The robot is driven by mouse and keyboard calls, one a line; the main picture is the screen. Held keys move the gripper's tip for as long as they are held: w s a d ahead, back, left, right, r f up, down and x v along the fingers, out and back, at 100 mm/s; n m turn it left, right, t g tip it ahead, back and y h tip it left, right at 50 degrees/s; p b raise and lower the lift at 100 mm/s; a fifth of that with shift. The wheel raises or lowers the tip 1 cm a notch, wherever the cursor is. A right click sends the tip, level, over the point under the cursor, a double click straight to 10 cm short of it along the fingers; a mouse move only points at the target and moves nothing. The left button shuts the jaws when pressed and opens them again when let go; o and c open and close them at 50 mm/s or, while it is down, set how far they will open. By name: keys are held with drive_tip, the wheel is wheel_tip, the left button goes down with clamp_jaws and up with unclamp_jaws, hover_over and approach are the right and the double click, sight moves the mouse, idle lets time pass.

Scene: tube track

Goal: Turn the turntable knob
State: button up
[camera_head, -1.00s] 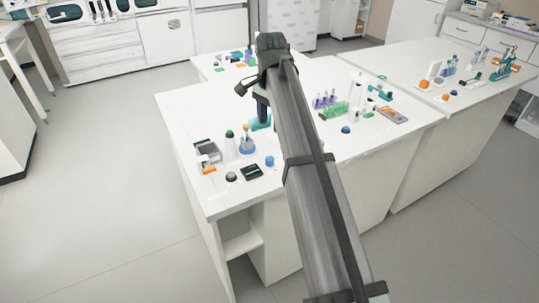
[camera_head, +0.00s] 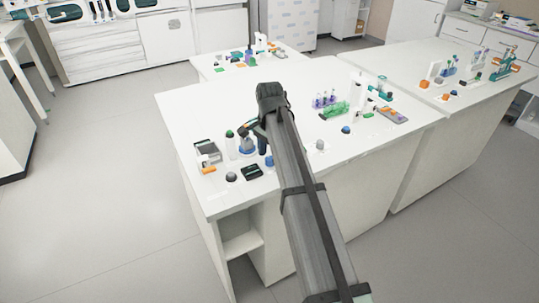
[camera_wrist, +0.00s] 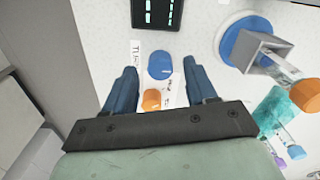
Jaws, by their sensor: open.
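The round blue knob (camera_wrist: 160,65) lies on the white table top in the wrist view, beside a label partly reading "TU". My gripper (camera_wrist: 158,78) is open and empty, its two blue-grey fingers on either side of the knob in the picture; I cannot tell its height above it. In the head view the knob (camera_head: 269,160) shows beside my gripper (camera_head: 262,143), partly near the fingers. A blue disc (camera_wrist: 226,44), likely the turntable, carries a grey open box (camera_wrist: 247,50) to the right; in the head view the disc (camera_head: 247,151) is left of my gripper.
A small orange piece (camera_wrist: 152,99) lies just below the knob in the wrist view. A dark panel (camera_wrist: 157,12) is above it. A teal clear part (camera_wrist: 274,112) is at right.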

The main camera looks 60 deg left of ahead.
drive_tip(key=shift+f, duration=0.5)
drive_tip(key=shift+c, duration=0.4)
clamp_jaws()
